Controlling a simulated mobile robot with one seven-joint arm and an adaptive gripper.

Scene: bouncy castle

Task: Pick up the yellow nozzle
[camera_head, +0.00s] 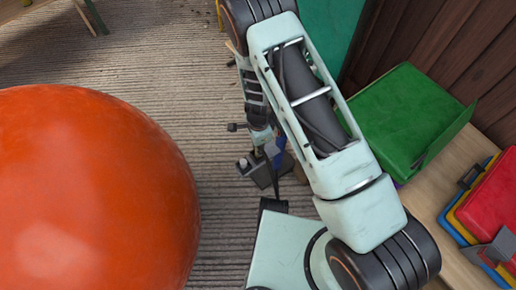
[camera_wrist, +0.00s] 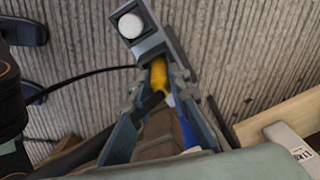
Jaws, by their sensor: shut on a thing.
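The yellow nozzle (camera_wrist: 158,73) shows in the wrist view between the two fingertips of my gripper (camera_wrist: 160,85). My gripper is shut on it, and the fingers cover part of its sides. A grey block with a white round cap (camera_wrist: 131,25) is right beside the nozzle's far end; I cannot tell whether they are joined. In the head view my arm hides the nozzle and most of my gripper, while the grey block (camera_head: 262,174) shows below the wrist.
A large orange ball (camera_head: 90,190) fills the left of the head view. A green bin (camera_head: 405,120) and red, yellow and blue cases (camera_head: 490,205) are on the wooden surface (camera_head: 440,190) at right. Ribbed floor (camera_head: 150,60) is open at upper left. A black cable (camera_wrist: 85,78) runs beside the gripper.

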